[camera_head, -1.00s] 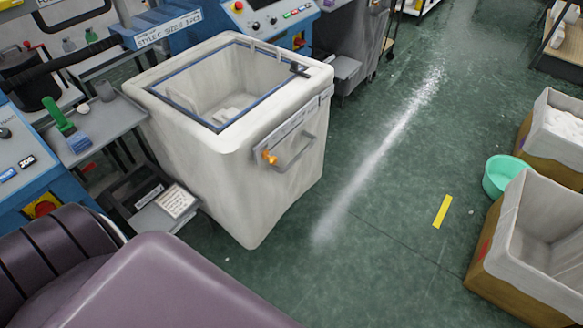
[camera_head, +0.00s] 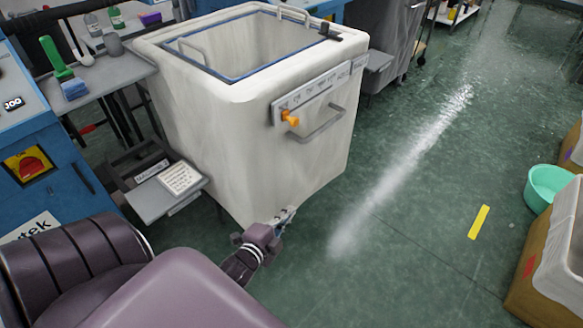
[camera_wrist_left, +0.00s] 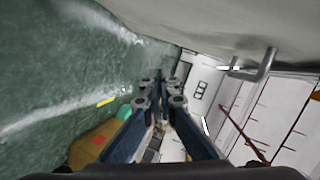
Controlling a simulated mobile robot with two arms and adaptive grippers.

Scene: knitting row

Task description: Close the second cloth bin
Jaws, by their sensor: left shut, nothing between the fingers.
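A large off-white cloth bin (camera_head: 290,150) stands in the middle of the head view. Its top is open, with a blue-edged rim (camera_head: 215,72) around the opening; I cannot make out a separate lid. In the left wrist view the shut fingers (camera_wrist_left: 158,82) point away from the bin's handle (camera_wrist_left: 264,66) at upper right. My right gripper is not in view.
A grey shelf with a card (camera_head: 180,178) and a blue machine (camera_head: 40,150) stand left of the bin. A green basin (camera_head: 548,185) and brown boxes (camera_head: 545,270) line the right. The green floor between is clear, with a whitish streak (camera_head: 400,165) and a yellow strip (camera_head: 479,222).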

